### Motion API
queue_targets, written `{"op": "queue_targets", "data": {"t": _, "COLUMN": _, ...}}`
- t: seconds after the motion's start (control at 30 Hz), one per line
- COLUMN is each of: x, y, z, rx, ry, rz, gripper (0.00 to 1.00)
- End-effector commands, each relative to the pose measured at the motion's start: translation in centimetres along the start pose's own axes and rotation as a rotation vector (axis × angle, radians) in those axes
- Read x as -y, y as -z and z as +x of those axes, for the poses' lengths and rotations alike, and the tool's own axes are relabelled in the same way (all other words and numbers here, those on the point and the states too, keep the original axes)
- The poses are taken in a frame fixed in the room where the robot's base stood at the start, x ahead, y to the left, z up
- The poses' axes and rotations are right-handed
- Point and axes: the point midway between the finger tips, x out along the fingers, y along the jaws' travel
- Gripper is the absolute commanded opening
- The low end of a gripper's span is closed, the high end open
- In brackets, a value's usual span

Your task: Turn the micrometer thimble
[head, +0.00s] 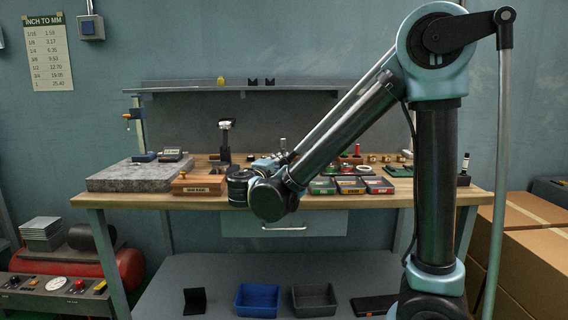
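My arm reaches across the right half of the head view, and its dark wrist hangs in front of the workbench's front edge. My gripper (278,162) seems to lie behind the wrist, over the bench top. Its fingers are mostly hidden and too small to judge as open or shut. I cannot pick out the micrometer or its thimble with certainty. A dark upright stand (225,147) with a small pale piece at its top stands at the back of the bench, left of my gripper. Whether that piece is the micrometer is too small to tell.
The wooden workbench (448,196) holds a grey granite slab (130,178), a labelled wooden box (199,184), a small display device (171,154) and several small trays (351,186) right of my wrist. A shelf (300,87) runs behind. Cardboard boxes (525,240) stand right.

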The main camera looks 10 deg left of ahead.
Motion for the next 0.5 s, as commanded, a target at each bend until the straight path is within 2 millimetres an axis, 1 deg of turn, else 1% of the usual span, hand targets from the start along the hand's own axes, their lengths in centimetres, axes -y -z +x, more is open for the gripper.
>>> {"op": "queue_targets", "data": {"t": 0.03, "x": 0.0, "y": -0.1, "z": 0.8, "rx": 0.004, "ry": 0.0, "rz": 0.0, "gripper": 0.25}}
{"op": "queue_targets", "data": {"t": 0.2, "x": 0.0, "y": -0.1, "z": 2.9, "rx": 0.002, "ry": 0.0, "rz": 0.0, "gripper": 0.25}}
{"op": "queue_targets", "data": {"t": 0.33, "x": 0.0, "y": 0.0, "z": 4.0, "rx": 0.002, "ry": 0.0, "rz": 0.0, "gripper": 0.25}}
{"op": "queue_targets", "data": {"t": 0.5, "x": 0.0, "y": 0.0, "z": 4.7, "rx": 0.0, "ry": 0.0, "rz": 0.0, "gripper": 0.25}}
